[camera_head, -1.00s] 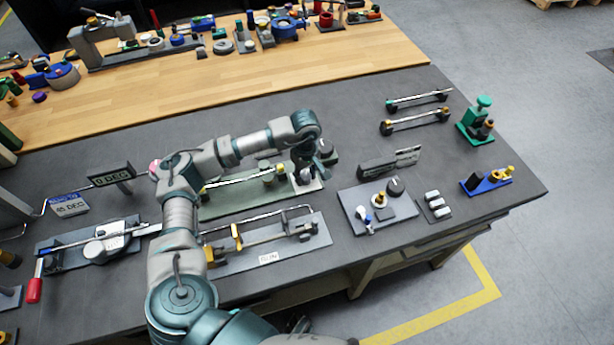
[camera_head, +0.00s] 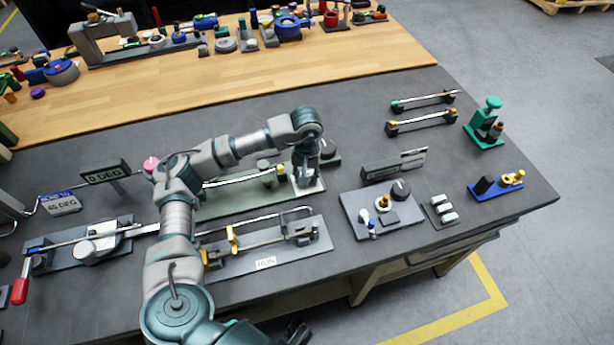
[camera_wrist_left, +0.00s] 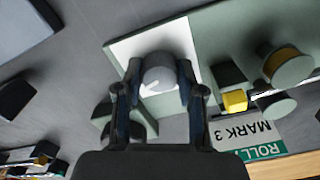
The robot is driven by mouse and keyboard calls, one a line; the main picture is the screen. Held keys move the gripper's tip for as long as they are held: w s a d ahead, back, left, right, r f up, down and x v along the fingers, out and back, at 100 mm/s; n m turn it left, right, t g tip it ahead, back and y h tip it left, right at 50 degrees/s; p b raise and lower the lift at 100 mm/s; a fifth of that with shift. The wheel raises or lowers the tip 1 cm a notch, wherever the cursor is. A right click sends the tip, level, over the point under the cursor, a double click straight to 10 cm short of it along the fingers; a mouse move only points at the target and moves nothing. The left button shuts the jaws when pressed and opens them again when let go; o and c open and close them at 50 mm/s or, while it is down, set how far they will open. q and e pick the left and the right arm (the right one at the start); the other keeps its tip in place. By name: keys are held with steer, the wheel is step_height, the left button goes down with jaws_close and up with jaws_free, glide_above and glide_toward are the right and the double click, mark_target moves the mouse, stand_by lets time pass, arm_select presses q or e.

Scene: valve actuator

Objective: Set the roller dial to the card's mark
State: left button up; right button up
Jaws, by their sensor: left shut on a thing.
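My left gripper (camera_head: 306,182) reaches down over the white plate at the right end of a green base (camera_head: 245,204). In the left wrist view, its two fingers (camera_wrist_left: 160,92) are shut on the sides of a round grey dial (camera_wrist_left: 160,74) with a small white mark near its lower left edge. The dial sits on the white plate (camera_wrist_left: 180,38). A card (camera_wrist_left: 248,132) beside the base appears upside down and reads "MARK 3" with a green band starting "ROLL"; the rest is cut off. In the head view the gripper hides the dial.
A grey fixture (camera_head: 270,250) with a bent rod lies in front. A grey panel with knobs (camera_head: 350,209) is to the right. "0 DEG" (camera_head: 106,174) and "45 DEG" (camera_head: 62,205) signs stand left. Bare tabletop lies behind the arm.

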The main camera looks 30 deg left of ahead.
arm_select(q)
steer(key=shift+w+a+r, duration=0.1)
steer(key=shift+w+r, duration=0.1)
steer(key=shift+r, duration=0.05)
steer(key=o, duration=1.1)
steer(key=shift+o, duration=0.2)
steer(key=shift+f, duration=0.2)
step_height(320, 180, up, 12)
steer(key=shift+a+f, duration=0.1)
